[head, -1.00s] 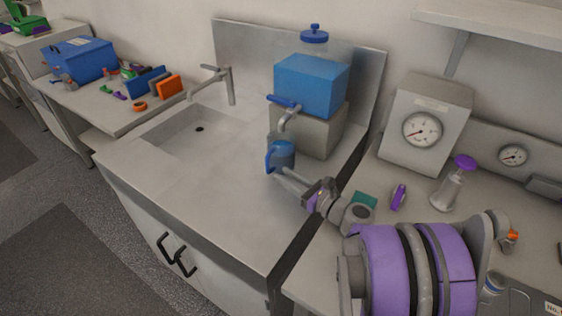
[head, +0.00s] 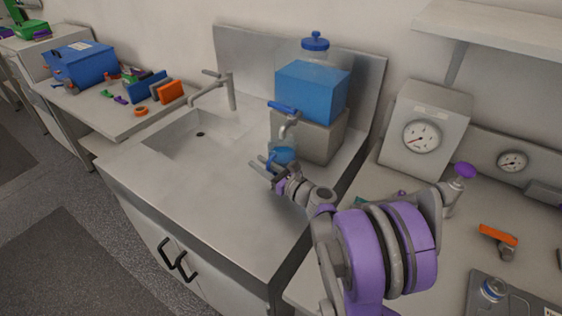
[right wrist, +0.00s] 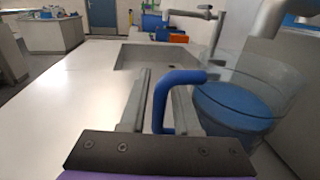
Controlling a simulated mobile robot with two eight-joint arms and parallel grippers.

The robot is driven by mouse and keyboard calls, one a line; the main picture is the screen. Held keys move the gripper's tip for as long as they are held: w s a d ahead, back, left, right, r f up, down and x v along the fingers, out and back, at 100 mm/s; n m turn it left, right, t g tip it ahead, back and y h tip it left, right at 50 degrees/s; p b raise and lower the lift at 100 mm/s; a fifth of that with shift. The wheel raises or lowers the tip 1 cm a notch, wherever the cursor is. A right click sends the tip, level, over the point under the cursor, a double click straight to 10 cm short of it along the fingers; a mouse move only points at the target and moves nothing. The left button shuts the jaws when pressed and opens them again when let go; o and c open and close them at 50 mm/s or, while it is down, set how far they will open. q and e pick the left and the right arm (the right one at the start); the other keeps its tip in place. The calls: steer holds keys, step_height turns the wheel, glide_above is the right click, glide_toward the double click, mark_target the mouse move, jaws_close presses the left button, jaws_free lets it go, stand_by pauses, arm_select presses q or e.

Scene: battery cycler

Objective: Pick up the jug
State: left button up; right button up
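The jug (head: 284,154) is clear with blue liquid in it and stands on the counter under the tap of the blue dispenser. In the right wrist view the jug (right wrist: 235,108) is at the right, and its blue handle (right wrist: 163,100) rises between my fingers. My right gripper (head: 263,168) is at the handle side of the jug. In the right wrist view my right gripper (right wrist: 160,105) is open, with a gap between the left finger and the handle. The right finger is close to the handle; contact cannot be told. My left gripper is not in view.
The dispenser has a blue tank (head: 312,90) on a grey base (head: 318,135), just behind the jug. A sink (head: 190,135) with a faucet (head: 230,90) lies to the left. A gauge box (head: 425,125) stands at the right. The front counter is clear.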

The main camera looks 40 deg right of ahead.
jaws_close()
stand_by(1.4)
